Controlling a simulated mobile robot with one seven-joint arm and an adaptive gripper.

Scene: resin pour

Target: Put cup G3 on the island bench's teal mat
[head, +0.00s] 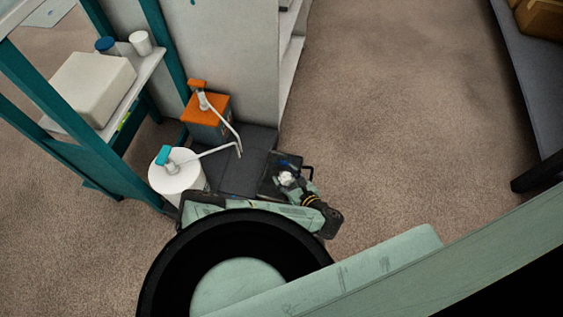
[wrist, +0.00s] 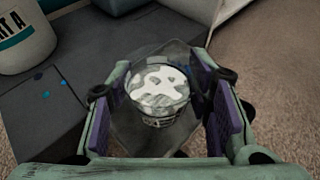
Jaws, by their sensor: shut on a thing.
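My gripper (wrist: 165,92) is shut on a clear cup (wrist: 158,104) in the wrist view. The cup stands between the two purple-padded fingers and shows white, patchy contents and some dark marking low on its side. No G3 label can be read. In the head view the cup (head: 287,179) shows as a small whitish shape at my gripper (head: 290,184), over the right end of a dark low surface (head: 240,175). Whether the cup touches that surface cannot be told. No teal mat can be made out in either view.
A white tub (head: 180,181) with a teal pump and a grey container with an orange top (head: 207,112) stand left of my gripper. A teal-framed shelf (head: 148,72) holds a pale box (head: 90,88). Carpet (head: 410,110) is clear to the right; a dark bench (head: 520,90) stands at far right.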

